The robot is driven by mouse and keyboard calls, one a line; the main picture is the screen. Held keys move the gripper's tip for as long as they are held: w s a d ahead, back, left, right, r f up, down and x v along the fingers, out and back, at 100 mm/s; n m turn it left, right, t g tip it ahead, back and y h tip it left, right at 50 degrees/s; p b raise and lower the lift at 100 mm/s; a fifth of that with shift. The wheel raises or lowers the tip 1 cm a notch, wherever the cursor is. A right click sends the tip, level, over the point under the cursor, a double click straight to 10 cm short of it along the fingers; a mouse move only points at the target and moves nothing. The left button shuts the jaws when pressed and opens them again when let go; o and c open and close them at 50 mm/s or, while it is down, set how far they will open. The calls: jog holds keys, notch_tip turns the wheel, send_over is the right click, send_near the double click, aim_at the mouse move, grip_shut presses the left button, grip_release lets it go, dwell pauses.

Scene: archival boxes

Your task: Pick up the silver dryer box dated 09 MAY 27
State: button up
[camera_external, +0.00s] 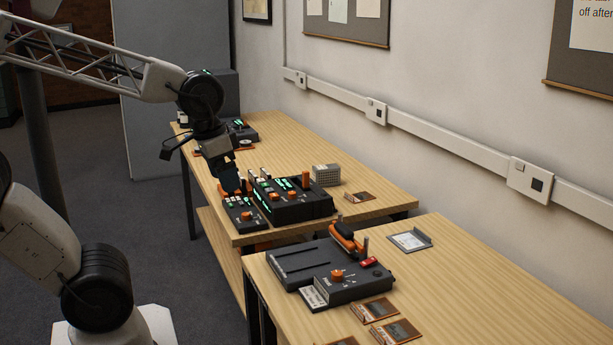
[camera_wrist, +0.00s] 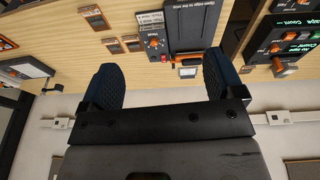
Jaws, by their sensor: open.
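I cannot read the date 09 MAY 27 on anything, and I cannot identify the silver dryer box for sure. A small pale grey box with a gridded face (camera_external: 326,174) stands on the far table, right of the dark devices. My gripper (camera_external: 231,182) has dark blue fingers and is above the far table's left side, close to a small dark device (camera_external: 243,215). In the wrist view my gripper (camera_wrist: 162,75) has its fingers wide apart, with nothing between them.
A larger dark device with green displays (camera_external: 288,202) stands on the far table. The near table holds a dark device with an orange knob (camera_external: 325,270), a grey tray (camera_external: 410,241) and several framed cards (camera_external: 396,331). The wall (camera_external: 440,100) runs behind both tables.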

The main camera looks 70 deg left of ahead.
jog(key=w+a+f+n+t+h, duration=0.15)
jog(key=w+a+n, duration=0.25)
jog(key=w, duration=0.5)
jog(key=w+a+r+n+h, duration=0.1)
jog(key=w+a+n+h, duration=0.15)
jog(key=w+n, duration=0.45)
jog(key=w+a+f+n+t+h, duration=0.15)
jog(key=w+a, duration=0.25)
jog(key=w, duration=0.7)
jog(key=n+t+y, duration=0.2)
jog(key=n+t, duration=0.4)
jog(key=n, duration=1.1)
send_over(320, 167)
jog(key=s+d, duration=0.5)
jog(key=d, duration=0.7)
notch_tip(320, 167, down, 15)
jog(key=a+f+n, duration=0.1)
jog(key=a+f, duration=0.1)
jog(key=a, duration=0.2)
jog(key=a+f+n+t+y, duration=0.1)
jog(key=a+f+n, duration=0.1)
jog(key=a, duration=0.2)
jog(key=a+f+n+t+y, duration=0.1)
jog(key=a+f+n, duration=0.1)
jog(key=a, duration=0.3)
jog(key=shift+s+f+y, duration=0.25)
jog(key=shift+s+f, duration=0.15)
jog(key=shift+f, duration=0.2)
jog(key=shift+w, duration=0.1)
jog(key=shift+x, duration=1.2)
